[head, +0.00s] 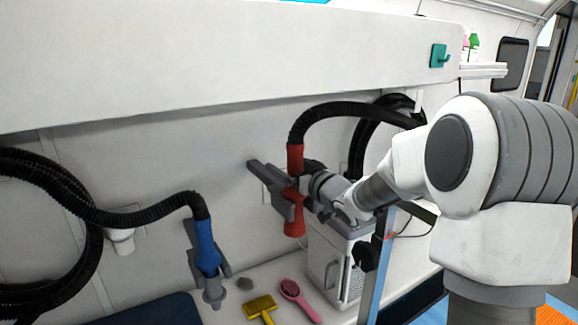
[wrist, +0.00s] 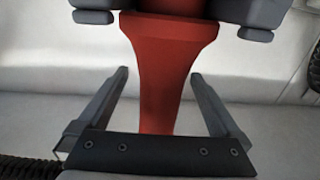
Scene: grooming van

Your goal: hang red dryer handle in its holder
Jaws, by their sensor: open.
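The red dryer handle (head: 294,219) is roughly upright at the wall, with its black hose joined to its top. Its red body also shows in the wrist view (wrist: 165,75). Its grey forked holder (head: 265,178) is on the wall, and the handle lies between the holder's two arms, which show at the top of the wrist view (wrist: 257,12). Whether it rests fully on them cannot be told. My gripper (head: 303,186) is at the handle. In the wrist view my gripper (wrist: 159,80) is open, one finger on each side of the red body, with visible gaps.
A blue dryer handle (head: 206,245) hangs in a similar holder at left. A yellow brush (head: 259,306) and a pink brush (head: 297,299) lie on the counter below. A white cabinet (head: 328,262) stands under my arm, and a long white overhead panel (head: 220,55) runs above.

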